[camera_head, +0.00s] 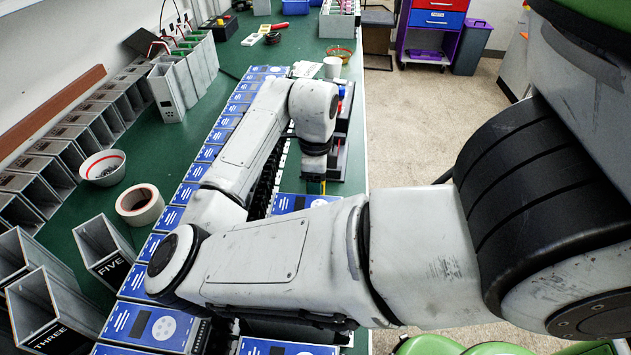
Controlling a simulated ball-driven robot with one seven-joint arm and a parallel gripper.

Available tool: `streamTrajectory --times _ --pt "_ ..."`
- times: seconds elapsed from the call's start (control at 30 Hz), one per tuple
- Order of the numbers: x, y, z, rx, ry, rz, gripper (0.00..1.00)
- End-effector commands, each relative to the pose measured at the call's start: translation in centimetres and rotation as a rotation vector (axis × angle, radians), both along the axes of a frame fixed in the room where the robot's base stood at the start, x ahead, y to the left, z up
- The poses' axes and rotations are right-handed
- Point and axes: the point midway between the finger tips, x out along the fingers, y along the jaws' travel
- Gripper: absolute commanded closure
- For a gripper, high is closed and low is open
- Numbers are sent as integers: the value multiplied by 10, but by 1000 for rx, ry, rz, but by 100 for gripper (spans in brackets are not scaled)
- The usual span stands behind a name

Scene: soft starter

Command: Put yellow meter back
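My arm reaches across the green bench, and its wrist points down over the bench's right side. My gripper (314,186) is at the wrist's lower end, mostly hidden by the wrist, so I cannot see whether its fingers are open or shut. A small yellowish and teal sliver shows just under the wrist, too small to tell what it is. I cannot clearly make out a yellow meter; part of the bench is hidden behind my arm. A blue-faced unit (300,203) lies just below the gripper.
A dark tray (338,160) stands beside the wrist at the bench's right edge. A row of blue-faced units (150,325) runs along the bench. A tape roll (139,204), a white bowl (103,167) and grey open cases (104,252) are at left. A white cup (332,67) stands beyond the arm.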

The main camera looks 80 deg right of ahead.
Motion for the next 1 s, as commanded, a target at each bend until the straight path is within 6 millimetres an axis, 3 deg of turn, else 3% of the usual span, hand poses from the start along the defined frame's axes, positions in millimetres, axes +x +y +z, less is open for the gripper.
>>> streamTrajectory --times 0.17,0.2,0.47,0.8,1.0 --pt "0 0 -4 -1 0 0 92" --pt "0 0 -4 0 0 0 44" --pt "0 0 -3 0 0 0 19" --pt "0 0 3 -1 0 0 19" --pt "0 -1 34 -3 -3 -2 19"
